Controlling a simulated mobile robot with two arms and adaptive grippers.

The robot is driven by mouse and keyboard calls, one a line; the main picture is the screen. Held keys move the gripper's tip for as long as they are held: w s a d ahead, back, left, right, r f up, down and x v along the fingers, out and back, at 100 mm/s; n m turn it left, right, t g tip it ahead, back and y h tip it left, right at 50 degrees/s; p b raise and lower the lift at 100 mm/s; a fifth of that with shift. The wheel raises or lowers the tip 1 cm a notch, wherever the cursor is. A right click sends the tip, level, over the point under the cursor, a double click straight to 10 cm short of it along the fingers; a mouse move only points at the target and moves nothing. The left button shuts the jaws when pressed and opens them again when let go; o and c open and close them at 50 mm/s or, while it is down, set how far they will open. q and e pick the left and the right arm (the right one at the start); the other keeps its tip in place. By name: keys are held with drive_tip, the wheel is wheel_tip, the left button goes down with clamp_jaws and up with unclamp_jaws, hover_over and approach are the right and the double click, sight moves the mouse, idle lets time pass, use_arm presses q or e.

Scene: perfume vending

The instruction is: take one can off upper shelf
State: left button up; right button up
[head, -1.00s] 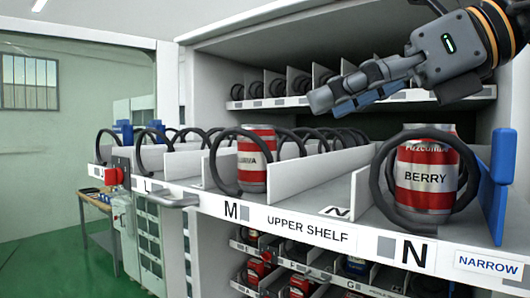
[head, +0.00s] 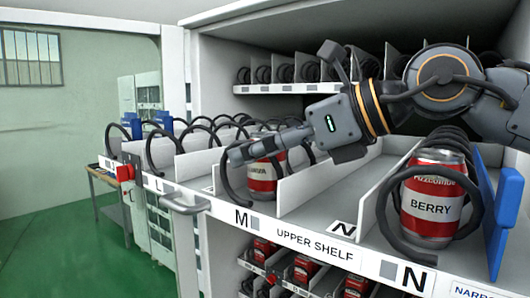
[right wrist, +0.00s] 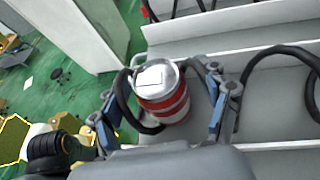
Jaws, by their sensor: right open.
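A red and white can (head: 262,183), its label partly hidden, stands upright at the front of lane M on the upper shelf (head: 300,240), behind the loop of a black coil. A second red and white can marked BERRY (head: 432,205) stands at the front of lane N inside its coil. My right gripper (head: 258,150) is over the lane M can and hides its top. In the right wrist view, the can (right wrist: 163,100) with its silver lid is between the open fingers of the right gripper (right wrist: 170,95), with no clear grip on it. My left gripper is not in view.
White dividers (head: 320,180) separate the lanes. A blue plate (head: 503,220) stands at the right end, and a metal handle (head: 187,205) juts out at left. A higher rack (head: 300,88) and lower rows of cans (head: 305,268) are near. Open green floor lies left.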

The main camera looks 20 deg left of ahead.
drive_tip(key=shift+d, duration=0.25)
drive_tip(key=c, duration=0.7)
drive_tip(key=shift+a, duration=0.15)
drive_tip(key=c, duration=0.7)
drive_tip(key=shift+r, duration=0.1)
